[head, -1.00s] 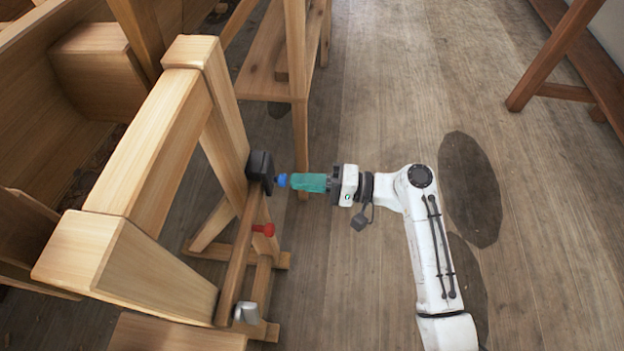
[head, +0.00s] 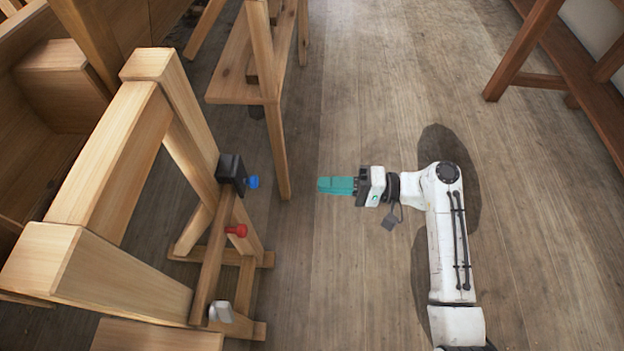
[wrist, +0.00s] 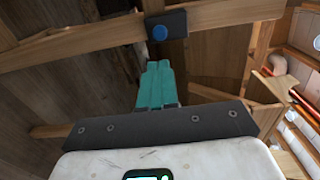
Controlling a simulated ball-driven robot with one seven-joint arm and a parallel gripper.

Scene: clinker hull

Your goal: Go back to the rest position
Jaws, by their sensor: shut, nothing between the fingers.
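My gripper (head: 336,185) has teal fingers that are shut with nothing between them. In the head view it hangs over bare floor, to the right of the wooden trestle and pointing left at it. A clear gap separates its tips from a blue knob (head: 253,182) on a black box (head: 232,172) fixed to the trestle rail. In the wrist view the fingers (wrist: 157,82) point toward the black box (wrist: 180,22) and its blue knob (wrist: 160,33), which lie beyond the tips.
The trestle rail (head: 212,262) also carries a red knob (head: 237,230) and a grey metal piece (head: 220,312). A wooden bench (head: 240,80) stands at the back. A dark wooden bench (head: 540,80) is at the right. The plank floor (head: 350,280) between is clear.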

